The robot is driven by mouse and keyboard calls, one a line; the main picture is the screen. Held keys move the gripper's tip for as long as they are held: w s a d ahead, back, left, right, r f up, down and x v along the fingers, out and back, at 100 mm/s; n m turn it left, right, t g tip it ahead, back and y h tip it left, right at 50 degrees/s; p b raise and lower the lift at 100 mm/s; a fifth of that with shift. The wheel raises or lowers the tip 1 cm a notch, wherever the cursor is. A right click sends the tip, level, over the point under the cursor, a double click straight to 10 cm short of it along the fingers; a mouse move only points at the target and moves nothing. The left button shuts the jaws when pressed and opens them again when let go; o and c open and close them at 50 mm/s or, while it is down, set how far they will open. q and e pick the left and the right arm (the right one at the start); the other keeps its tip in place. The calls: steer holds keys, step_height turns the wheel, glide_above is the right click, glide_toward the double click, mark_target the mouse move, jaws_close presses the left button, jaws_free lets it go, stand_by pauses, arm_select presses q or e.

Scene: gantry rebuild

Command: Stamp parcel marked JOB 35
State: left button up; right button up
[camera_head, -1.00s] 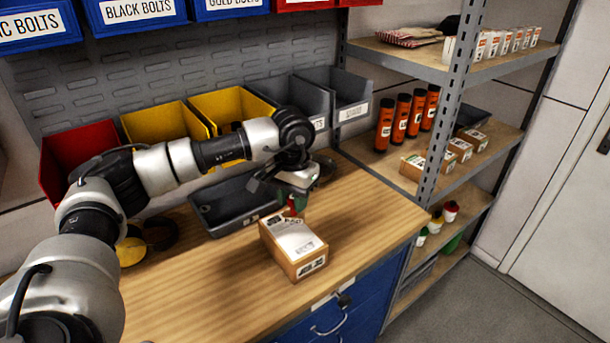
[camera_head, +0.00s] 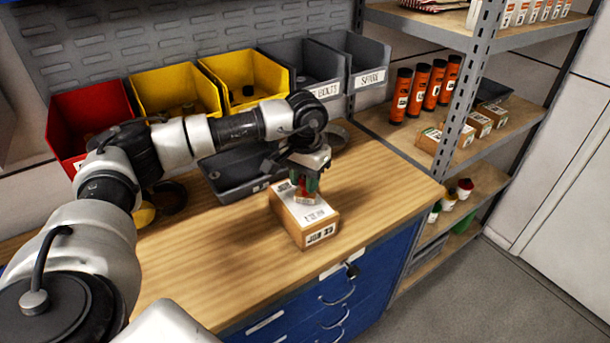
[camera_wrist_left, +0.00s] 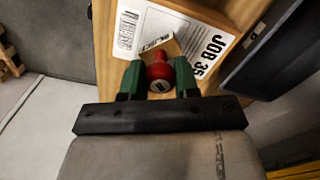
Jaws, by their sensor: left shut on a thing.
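The parcel (camera_head: 312,228) is a brown cardboard box on the wooden workbench, with a white label on top and a label on its front. In the left wrist view the parcel's top label (camera_wrist_left: 160,25) reads JOB 35. My left gripper (camera_head: 305,190) has green fingers and points down over the parcel's top. It is shut on a red stamp (camera_wrist_left: 160,72), whose round red handle shows between the fingers in the wrist view. My right gripper is not in view.
A dark grey tray (camera_head: 232,184) lies just behind the parcel. Red, yellow and grey bins (camera_head: 175,92) line the back of the workbench (camera_head: 235,255). A shelf rack (camera_head: 405,140) with orange tubes and small boxes stands at the right. The front bench top is clear.

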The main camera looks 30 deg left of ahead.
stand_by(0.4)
arm_select(q)
steer(key=shift+f+b, duration=0.35)
steer(key=shift+f, duration=0.1)
stand_by(0.5)
stand_by(0.4)
steer(key=shift+s+f+b, duration=0.1)
steer(key=shift+f+b, duration=0.05)
steer(key=shift+b, duration=0.15)
stand_by(0.9)
steer(key=shift+r+p, duration=0.5)
steer(key=shift+r, duration=0.3)
steer(key=shift+r+p, duration=1.45)
steer(key=shift+r, duration=1.35)
